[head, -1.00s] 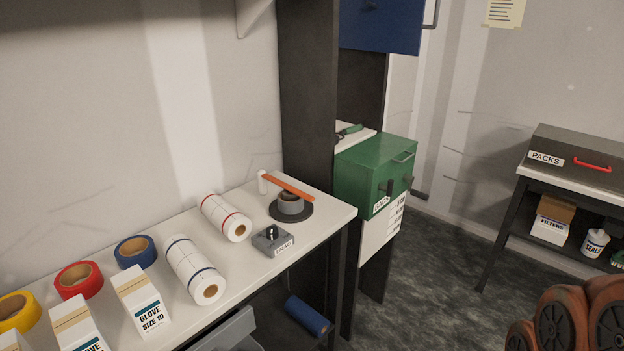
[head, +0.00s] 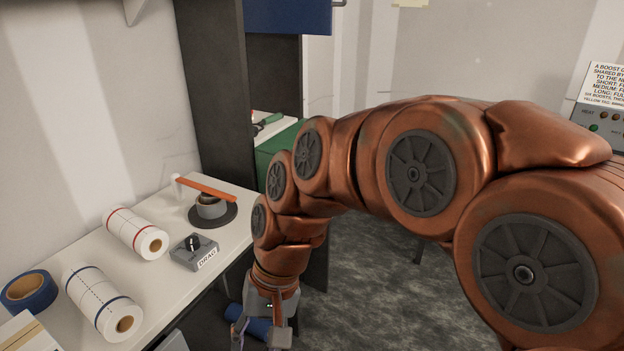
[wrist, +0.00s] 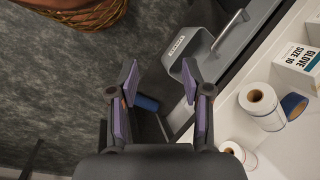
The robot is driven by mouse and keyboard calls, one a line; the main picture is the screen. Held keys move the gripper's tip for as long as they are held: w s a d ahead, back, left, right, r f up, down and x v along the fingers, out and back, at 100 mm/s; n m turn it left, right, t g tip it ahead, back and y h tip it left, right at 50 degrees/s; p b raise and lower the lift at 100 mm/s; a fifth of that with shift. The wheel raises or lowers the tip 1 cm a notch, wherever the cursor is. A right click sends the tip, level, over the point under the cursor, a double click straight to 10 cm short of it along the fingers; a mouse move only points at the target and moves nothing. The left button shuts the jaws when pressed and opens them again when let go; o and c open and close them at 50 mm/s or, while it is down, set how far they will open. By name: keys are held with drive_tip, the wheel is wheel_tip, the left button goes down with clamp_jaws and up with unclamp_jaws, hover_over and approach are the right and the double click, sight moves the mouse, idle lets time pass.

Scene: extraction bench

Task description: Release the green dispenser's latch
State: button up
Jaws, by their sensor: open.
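The green dispenser (head: 274,146) shows in the head view behind my bent arm, past the dark upright post. Only part of its top and side can be seen; its front, handles and any latch are hidden by my arm. My gripper (head: 262,338) hangs low in front of the bench edge, pointing down, well short of the dispenser. In the wrist view my gripper (wrist: 160,80) has its two purple-padded fingers apart with nothing held between them. The dispenser is not in the wrist view.
The white bench top (head: 160,275) holds several rolls, a DRAG box (head: 195,252) and a round stand with an orange bar (head: 206,189). Dark floor is open on the right.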

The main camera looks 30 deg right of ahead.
drive_tip(key=w+r+m+t+y+b, duration=0.2)
drive_tip(key=w+m+t+y+b, duration=0.6)
drive_tip(key=w, duration=1.7)
drive_tip(key=w+d+m+t, duration=0.2)
drive_tip(key=w+d+m, duration=0.7)
drive_tip(key=w+d, duration=0.35)
drive_tip(key=w+d+f+m+t+h+b, duration=0.2)
drive_tip(key=d+f+m+t, duration=0.15)
drive_tip(key=d, duration=0.65)
drive_tip(key=w+d+f+m+t+h+b, duration=0.1)
drive_tip(key=w+d+f+m+t+h, duration=0.2)
drive_tip(key=d, duration=0.8)
drive_tip(key=w+d+f+m+t+h+b, duration=0.1)
drive_tip(key=d+f+m+t+b, duration=0.3)
drive_tip(key=d, duration=0.6)
drive_tip(key=shift+w+a+r+m+g+p, duration=0.25)
drive_tip(key=shift+w+a+g+p, duration=0.2)
drive_tip(key=shift+w, duration=0.7)
drive_tip(key=shift+w+a+r+m+g+p, duration=0.1)
drive_tip(key=shift+w+a+r+g+p, duration=0.3)
drive_tip(key=shift+w, duration=0.7)
drive_tip(key=shift+w+a+r+m+g+p, duration=0.2)
drive_tip(key=shift+w+a+g+p, duration=0.35)
drive_tip(key=shift+w, duration=0.6)
drive_tip(key=shift+c, duration=0.2)
clamp_jaws()
